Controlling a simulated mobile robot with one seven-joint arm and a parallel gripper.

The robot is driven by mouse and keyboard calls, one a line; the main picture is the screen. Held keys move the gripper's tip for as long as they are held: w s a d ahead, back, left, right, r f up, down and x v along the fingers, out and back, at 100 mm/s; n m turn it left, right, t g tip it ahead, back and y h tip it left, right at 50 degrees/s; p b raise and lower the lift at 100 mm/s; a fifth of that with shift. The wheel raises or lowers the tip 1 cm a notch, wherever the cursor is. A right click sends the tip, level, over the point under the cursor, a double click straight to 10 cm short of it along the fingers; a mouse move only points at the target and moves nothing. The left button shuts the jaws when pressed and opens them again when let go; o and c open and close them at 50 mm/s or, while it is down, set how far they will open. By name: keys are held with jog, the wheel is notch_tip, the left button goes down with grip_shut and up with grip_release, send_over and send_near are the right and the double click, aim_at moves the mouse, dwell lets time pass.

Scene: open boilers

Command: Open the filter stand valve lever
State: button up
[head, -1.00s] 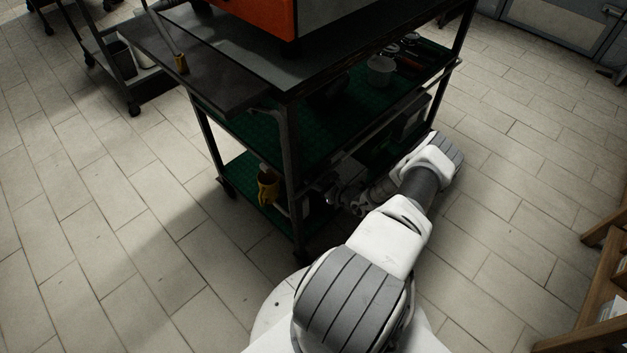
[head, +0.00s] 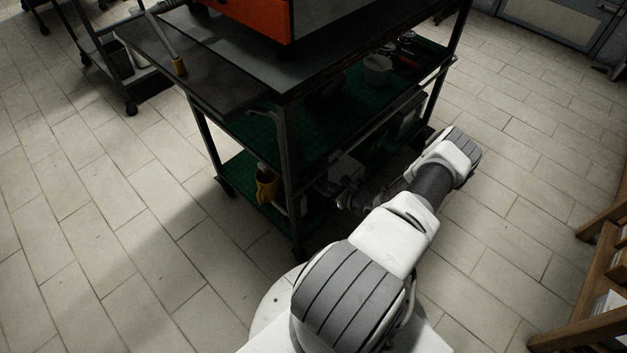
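My gripper (head: 343,198) is small, dark and partly hidden at the end of my arm, low beside the near right side of the dark cart (head: 289,150). I cannot tell whether its fingers are open or shut, or whether they touch anything. I cannot make out the filter stand valve lever for certain.
A yellow object (head: 266,186) is on the cart's green bottom shelf. An orange unit (head: 255,18) stands on top. A white cup (head: 377,69) sits on the middle shelf. Wooden furniture (head: 590,290) is at the right. Tiled floor (head: 100,220) is clear at left.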

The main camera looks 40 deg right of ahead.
jog(key=p+v, duration=0.1)
jog(key=v, duration=1)
jog(key=shift+s+p, duration=0.35)
jog(key=shift+p, duration=0.05)
jog(key=shift+r, duration=0.1)
